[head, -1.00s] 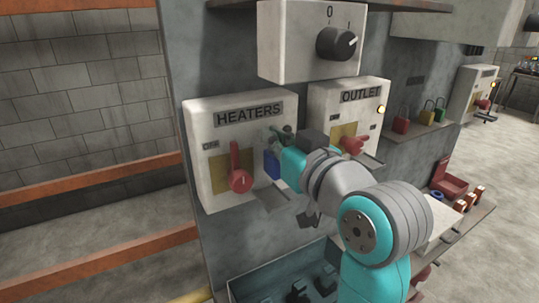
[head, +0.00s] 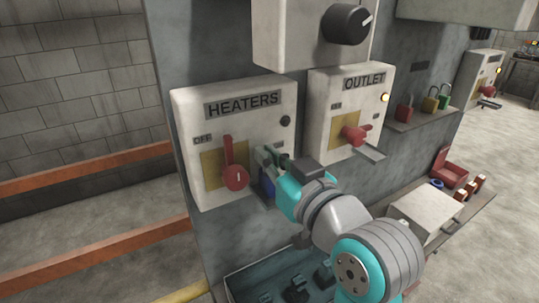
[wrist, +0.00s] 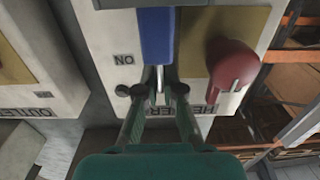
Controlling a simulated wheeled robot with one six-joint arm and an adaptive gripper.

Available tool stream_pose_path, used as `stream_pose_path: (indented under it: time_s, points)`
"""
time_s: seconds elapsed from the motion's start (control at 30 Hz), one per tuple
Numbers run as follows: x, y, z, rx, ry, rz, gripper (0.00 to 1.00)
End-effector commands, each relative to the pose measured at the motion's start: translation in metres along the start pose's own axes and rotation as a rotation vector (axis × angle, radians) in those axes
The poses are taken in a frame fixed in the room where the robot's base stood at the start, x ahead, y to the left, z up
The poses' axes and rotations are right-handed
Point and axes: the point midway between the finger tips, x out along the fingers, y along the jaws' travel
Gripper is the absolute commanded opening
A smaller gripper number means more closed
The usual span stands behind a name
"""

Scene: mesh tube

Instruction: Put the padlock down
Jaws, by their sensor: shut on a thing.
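My gripper (head: 268,157) is shut on a blue padlock (head: 266,187), in front of the right side of the HEATERS box (head: 265,125). In the wrist view, my gripper (wrist: 156,92) has its fingers on either side of the padlock's pale shackle, and the blue body (wrist: 157,35) extends away from them. The red handle (head: 235,177) is just left of the padlock; it also shows in the wrist view (wrist: 232,65). A small grey ledge (wrist: 105,4) lies by the padlock's far end. I cannot tell whether they touch.
The OUTLET box (head: 346,110) with its red handle (head: 354,135) is to the right. A blue open bin (head: 245,283) is below. A pale box (head: 425,213) stands on the lower right shelf.

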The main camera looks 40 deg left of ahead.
Motion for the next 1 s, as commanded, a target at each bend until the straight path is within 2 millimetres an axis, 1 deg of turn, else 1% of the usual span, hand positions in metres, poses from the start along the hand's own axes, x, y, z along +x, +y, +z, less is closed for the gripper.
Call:
stream_pose_path:
  time_s: [0.03, 0.1, 0.13, 0.17, 0.5, 0.57, 0.67, 0.77, 1.0]
  points:
    - [0.0, 0.0, 0.002, 0.001, -0.001, 0.0, 0.0]
    - [0.0, 0.0, 0.002, 0.001, -0.001, 0.0, 0.19]
    - [0.0, 0.0, 0.002, 0.001, -0.001, 0.0, 0.26]
    - [0.0, 0.0, 0.002, 0.0, -0.001, 0.0, 0.31]
    - [0.0, 0.0, -0.001, 0.0, 0.0, 0.0, 0.31]
    - [-0.003, 0.001, -0.001, 0.0, 0.001, 0.001, 0.31]
    - [-0.016, 0.001, -0.001, 0.0, 0.0, 0.002, 0.31]
    - [-0.035, 0.001, -0.001, -0.001, 0.001, 0.003, 0.31]
    - [-0.083, 0.002, -0.001, -0.001, 0.001, 0.004, 0.31]
